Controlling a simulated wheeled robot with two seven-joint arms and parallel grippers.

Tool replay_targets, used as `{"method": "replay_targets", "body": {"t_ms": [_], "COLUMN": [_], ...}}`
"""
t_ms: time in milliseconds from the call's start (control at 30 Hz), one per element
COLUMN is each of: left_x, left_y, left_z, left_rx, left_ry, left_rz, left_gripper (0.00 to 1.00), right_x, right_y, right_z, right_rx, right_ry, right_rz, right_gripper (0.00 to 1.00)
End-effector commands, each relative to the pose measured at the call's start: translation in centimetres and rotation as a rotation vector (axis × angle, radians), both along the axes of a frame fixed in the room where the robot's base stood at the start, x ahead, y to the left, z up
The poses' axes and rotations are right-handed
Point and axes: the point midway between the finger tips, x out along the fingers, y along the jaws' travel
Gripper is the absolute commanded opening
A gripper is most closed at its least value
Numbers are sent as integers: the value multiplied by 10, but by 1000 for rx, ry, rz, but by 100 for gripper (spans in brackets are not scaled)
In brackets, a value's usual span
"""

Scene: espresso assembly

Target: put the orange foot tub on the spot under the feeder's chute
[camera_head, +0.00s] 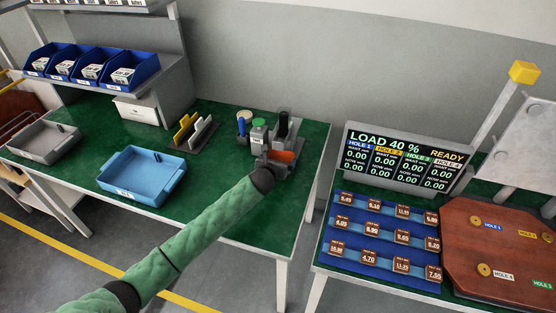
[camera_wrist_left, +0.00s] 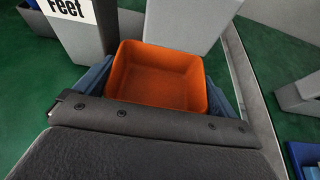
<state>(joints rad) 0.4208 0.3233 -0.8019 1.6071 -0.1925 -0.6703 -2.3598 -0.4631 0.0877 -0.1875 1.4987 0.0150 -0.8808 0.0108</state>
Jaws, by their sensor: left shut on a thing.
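The orange foot tub (camera_head: 283,156) is at the right end of the green bench, in front of the feeder group. In the left wrist view the tub (camera_wrist_left: 158,78) is upright, and its inside looks empty. My left gripper (camera_head: 272,165) is shut on the tub, with a blue finger on each side of it. The feeder labelled "Feet" (camera_wrist_left: 70,25) stands just beyond the tub to the left; in the head view it is the grey feeder (camera_head: 258,132) with a green top. A grey slanted part (camera_wrist_left: 183,22) rises right behind the tub. Whether the tub touches the surface is unclear.
A blue tray (camera_head: 145,195) and a grey tray (camera_head: 42,155) lie to the left on the bench. A rack with yellow and white plates (camera_head: 192,140) stands left of the feeders. A second table with a load display (camera_head: 405,160) is to the right, across a gap.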

Motion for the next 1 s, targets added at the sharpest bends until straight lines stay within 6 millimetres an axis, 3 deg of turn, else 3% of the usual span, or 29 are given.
{"method": "replay_targets", "body": {"t_ms": [33, 67, 467, 533, 1000], "left_x": [0, 0, -7, -15, -88], "left_y": [0, 0, 3, 6, 29], "left_z": [-1, -1, 4, 6, 38], "left_rx": [0, 0, 1, 1, 1], "left_ry": [0, 0, -1, -1, -1], "left_rz": [0, 0, 0, 1, 0], "left_gripper": [73, 100, 100, 100, 100], "right_x": [0, 0, 0, 1, 8], "right_y": [0, 0, 0, 0, 13], "right_z": [0, 0, -2, -1, 56], "right_rx": [0, 0, -1, 0, 17], "right_ry": [0, 0, 5, 8, 27], "right_rz": [0, 0, 0, -1, -6], "right_gripper": [36, 36, 36, 36, 36]}}
